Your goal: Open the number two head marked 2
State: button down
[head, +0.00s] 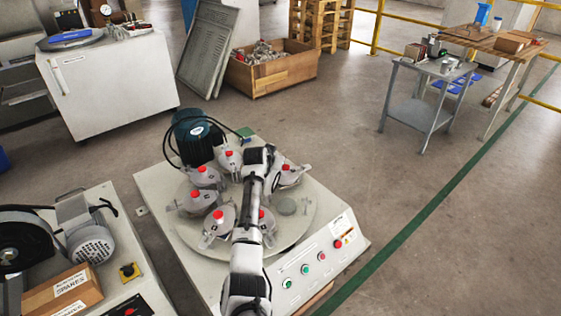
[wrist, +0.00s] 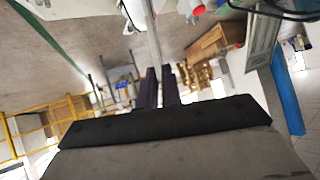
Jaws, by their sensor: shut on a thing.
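Several grey clamp-like heads with red knobs stand in a ring on the round plate (head: 306,210) of the testing machine. One head (head: 289,176) is just right of the end of my arm; another (head: 266,222) is partly hidden by my arm. No number is readable on any head, so I cannot tell which is number 2. In the wrist view my gripper (wrist: 161,85) has its dark fingers shut on a thin metal bar (wrist: 154,38). A red knob (wrist: 197,9) shows at that view's top edge. In the head view my fingers cannot be made out.
A dark green motor (head: 192,135) with black cables stands behind the ring. Coloured buttons (head: 306,270) are on the machine's front panel. Another machine (head: 91,243) stands at left. Open floor (head: 350,175) lies to the right, with a grey cart (head: 428,110) farther back.

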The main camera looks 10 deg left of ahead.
jog(key=shift+w+a, duration=0.2)
jog(key=shift+a, duration=0.55)
jog(key=shift+w+a+r+b, duration=0.15)
jog(key=shift+a+b, duration=0.1)
jog(key=shift+a, duration=0.3)
jog(key=shift+w+a+f+b, duration=0.1)
jog(key=shift+a+b, duration=0.15)
jog(key=shift+a, duration=0.3)
jog(key=shift+a+r, duration=0.1)
jog(key=c, duration=1.6)
grip_release()
jog(key=p+v, duration=0.1)
jog(key=v, duration=1.2)
jog(key=shift+s+a+r, duration=0.15)
jog(key=shift+s+r, duration=0.05)
jog(key=shift+s, duration=0.1)
